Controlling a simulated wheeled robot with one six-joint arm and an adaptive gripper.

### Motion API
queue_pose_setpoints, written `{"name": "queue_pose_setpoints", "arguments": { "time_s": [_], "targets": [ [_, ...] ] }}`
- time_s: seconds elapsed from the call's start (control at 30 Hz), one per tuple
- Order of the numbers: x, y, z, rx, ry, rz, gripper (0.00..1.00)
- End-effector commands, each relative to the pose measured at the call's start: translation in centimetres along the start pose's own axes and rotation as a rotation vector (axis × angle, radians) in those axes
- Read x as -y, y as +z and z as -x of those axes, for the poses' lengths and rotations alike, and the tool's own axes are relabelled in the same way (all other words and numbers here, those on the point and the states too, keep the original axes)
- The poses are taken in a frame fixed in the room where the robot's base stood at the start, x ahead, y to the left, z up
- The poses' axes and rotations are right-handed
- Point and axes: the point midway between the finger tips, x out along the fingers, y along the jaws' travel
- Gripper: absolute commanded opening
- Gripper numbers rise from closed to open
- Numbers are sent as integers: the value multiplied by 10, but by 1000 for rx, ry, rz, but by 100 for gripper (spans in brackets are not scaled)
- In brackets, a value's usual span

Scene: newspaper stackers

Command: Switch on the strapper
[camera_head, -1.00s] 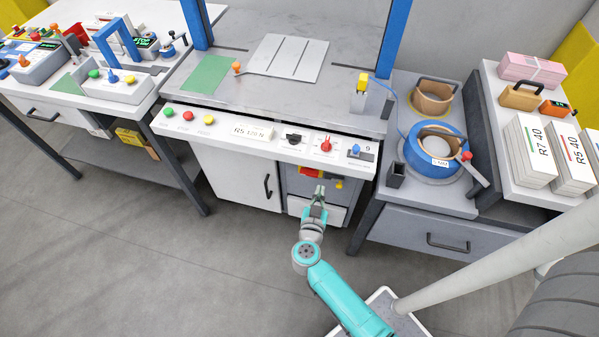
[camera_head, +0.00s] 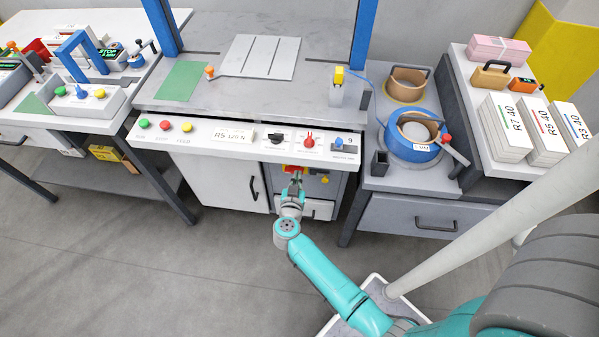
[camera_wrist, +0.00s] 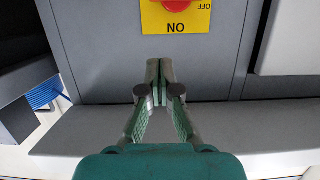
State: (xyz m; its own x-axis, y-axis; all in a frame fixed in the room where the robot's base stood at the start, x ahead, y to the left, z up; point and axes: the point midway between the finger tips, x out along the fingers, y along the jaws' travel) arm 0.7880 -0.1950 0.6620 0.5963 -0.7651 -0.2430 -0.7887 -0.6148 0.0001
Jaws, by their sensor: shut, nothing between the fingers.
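The strapper (camera_head: 255,112) is the grey table-like machine with blue uprights in the middle of the head view. On its front, under the control panel (camera_head: 205,133), is a red switch on a yellow plate (camera_head: 289,168), partly covered by my gripper. In the wrist view the red knob (camera_wrist: 176,3) shows at the top edge, cut off, with its yellow plate (camera_wrist: 176,22) marked ON and OFF, upside down. My gripper (camera_head: 297,176) is shut and empty. Its fingertips (camera_wrist: 160,68) point at the grey front just short of the plate; I cannot tell whether they touch it.
The panel's lip overhangs the switch, with green, red and yellow buttons and a black knob (camera_head: 275,138). A white cabinet door (camera_head: 215,183) is left of the switch. A side table with a blue strap reel (camera_head: 410,150) stands right. The floor in front is open.

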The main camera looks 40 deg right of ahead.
Motion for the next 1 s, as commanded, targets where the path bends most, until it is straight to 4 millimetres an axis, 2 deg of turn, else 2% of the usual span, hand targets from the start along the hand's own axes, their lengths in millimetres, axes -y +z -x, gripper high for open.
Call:
{"name": "queue_pose_setpoints", "arguments": {
  "time_s": [0.03,0.3,0.43,0.6,1.0],
  "targets": [
    [-1,-1,-11,-1,3,-1,0],
    [0,-1,-61,0,2,0,0],
    [0,20,-64,2,0,4,0],
    [0,33,-67,0,0,1,0],
    [0,38,-68,-1,-1,0,0]
  ]
}}
